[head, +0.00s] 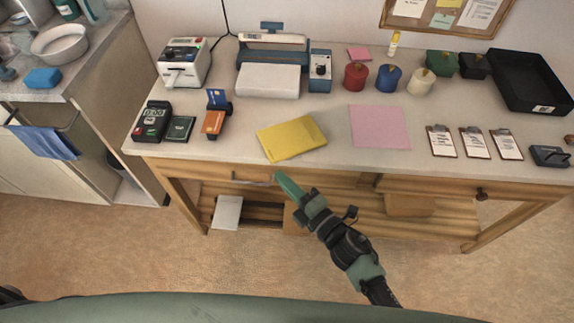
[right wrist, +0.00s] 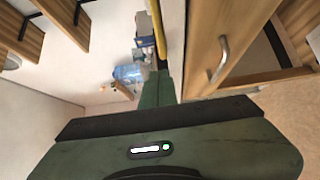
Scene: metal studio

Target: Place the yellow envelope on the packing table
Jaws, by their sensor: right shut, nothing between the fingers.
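The yellow envelope (head: 291,138) lies flat on the packing table (head: 345,158), near its front edge and left of a pink sheet. My right gripper (head: 279,178) is shut and empty, with its green fingers pointing at the table's front edge, just below the envelope in the picture. In the right wrist view the shut fingers (right wrist: 164,88) show beside the table's wooden front. A yellow strip (right wrist: 157,30) shows above the fingers there; I cannot tell for sure that it is the envelope. My left gripper is not in view.
A drawer handle (right wrist: 220,60) juts out close to my right fingers. The pink sheet (head: 379,127) lies flat right of the envelope. Bare tabletop shows around the envelope.

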